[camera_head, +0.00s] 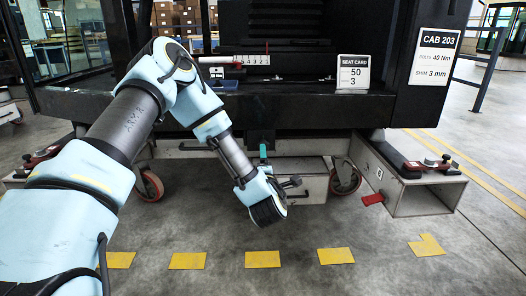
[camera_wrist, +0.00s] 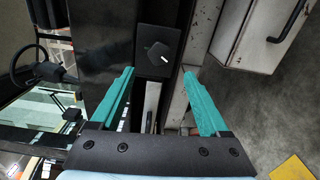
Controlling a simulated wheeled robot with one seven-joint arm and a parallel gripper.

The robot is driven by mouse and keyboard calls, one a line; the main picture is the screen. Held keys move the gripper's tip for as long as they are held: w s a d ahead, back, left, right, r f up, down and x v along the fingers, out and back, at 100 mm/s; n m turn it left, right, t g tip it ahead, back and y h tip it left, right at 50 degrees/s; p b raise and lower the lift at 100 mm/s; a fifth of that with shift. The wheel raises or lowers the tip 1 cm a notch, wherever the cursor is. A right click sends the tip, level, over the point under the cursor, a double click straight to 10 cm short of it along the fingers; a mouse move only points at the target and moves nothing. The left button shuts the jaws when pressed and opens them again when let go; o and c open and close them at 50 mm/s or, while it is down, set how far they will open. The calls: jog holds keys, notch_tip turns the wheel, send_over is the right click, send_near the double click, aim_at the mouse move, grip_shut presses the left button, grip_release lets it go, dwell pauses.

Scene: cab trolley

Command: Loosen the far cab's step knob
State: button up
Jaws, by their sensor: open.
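In the wrist view a dark faceted knob (camera_wrist: 158,55) with a small white mark sits on a black square plate on the cab's underside. My gripper (camera_wrist: 159,73) is open and empty. Its two teal fingers reach toward the plate, one on each side of the knob's line, with the knob apparently just beyond the tips. I cannot tell the exact gap. In the head view my arm hangs low in front of the cab (camera_head: 330,110). A teal fingertip of my gripper (camera_head: 263,152) shows below the cab's front edge. The knob is not clear there.
A sign on the cab reads CAB 203 (camera_head: 435,55), and a seat card (camera_head: 353,73) stands on its ledge. Below are the trolley's caster wheels (camera_head: 345,180) and a grey rectangular beam (camera_head: 425,197). Open floor with yellow marks (camera_head: 262,259) lies in front.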

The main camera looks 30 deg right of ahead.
jog(key=shift+v, duration=1.15)
jog(key=w+a+r+m+g+y, duration=0.15)
jog(key=a+m+g, duration=0.4)
jog(key=a, duration=0.55)
jog(key=w+a+m+g+y, duration=0.2)
jog(key=w+a+m+g, duration=0.15)
jog(key=a+m, duration=0.5)
jog(key=s+a+r+g+y, duration=0.2)
jog(key=s+a+g, duration=0.1)
jog(key=s+a, duration=0.55)
jog(key=s+a+r+g+y, duration=0.25)
jog(key=s+a, duration=0.35)
jog(key=a, duration=0.6)
notch_tip(320, 180, up, 36)
jog(key=m+p, duration=0.1)
jog(key=p, duration=3.6)
jog(key=shift+r+h, duration=0.15)
jog(key=shift+h, duration=0.15)
